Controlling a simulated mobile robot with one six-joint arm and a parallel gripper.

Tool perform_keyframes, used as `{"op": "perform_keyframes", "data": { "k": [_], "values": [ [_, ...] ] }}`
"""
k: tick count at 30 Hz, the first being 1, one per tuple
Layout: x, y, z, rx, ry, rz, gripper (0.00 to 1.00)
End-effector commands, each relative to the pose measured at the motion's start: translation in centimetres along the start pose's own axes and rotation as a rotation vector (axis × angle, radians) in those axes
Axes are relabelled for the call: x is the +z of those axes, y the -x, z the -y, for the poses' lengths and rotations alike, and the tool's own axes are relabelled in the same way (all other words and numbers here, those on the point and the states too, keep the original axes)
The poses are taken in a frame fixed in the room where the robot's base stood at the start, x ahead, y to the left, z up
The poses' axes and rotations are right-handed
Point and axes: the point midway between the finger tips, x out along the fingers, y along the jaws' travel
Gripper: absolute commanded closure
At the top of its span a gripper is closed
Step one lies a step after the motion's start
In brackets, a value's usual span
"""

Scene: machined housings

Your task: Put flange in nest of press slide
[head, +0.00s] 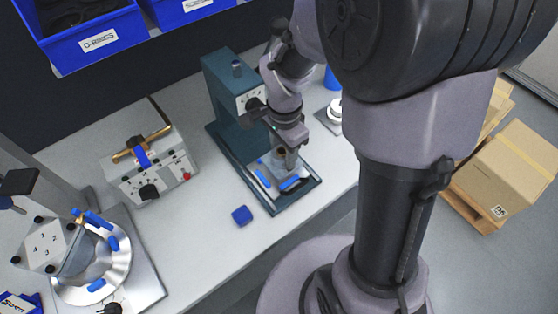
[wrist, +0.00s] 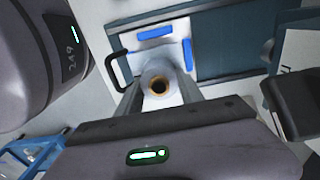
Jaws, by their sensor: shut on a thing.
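My gripper (head: 286,158) is over the press slide at the front of the teal press (head: 228,88). In the wrist view its two fingers (wrist: 160,97) are shut on the flange (wrist: 159,72), a pale round part with a brass-coloured bore. The press slide (wrist: 133,42) is a light plate with blue pads and a black handle; it also shows in the head view (head: 272,188). The flange appears over the slide plate, close to the pads. The nest is hidden beneath it, and I cannot tell whether the flange touches the plate.
A grey box with a brass fitting (head: 150,165) and a round fixture (head: 95,262) stand farther left. A small plate with a white round part (head: 335,110) is right of the press. Cartons (head: 508,170) stand beyond the bench.

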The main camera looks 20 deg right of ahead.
Motion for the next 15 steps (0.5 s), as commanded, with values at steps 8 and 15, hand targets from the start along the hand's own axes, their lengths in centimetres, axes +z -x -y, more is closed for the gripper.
{"op": "perform_keyframes", "data": {
  "k": [8, 15],
  "values": [
    [0.8, -3.9, 0.6, 0.002, -0.001, 0.000, 1.00],
    [0.7, -3.6, 0.6, 0.000, 0.000, 0.000, 1.00]
  ]
}}
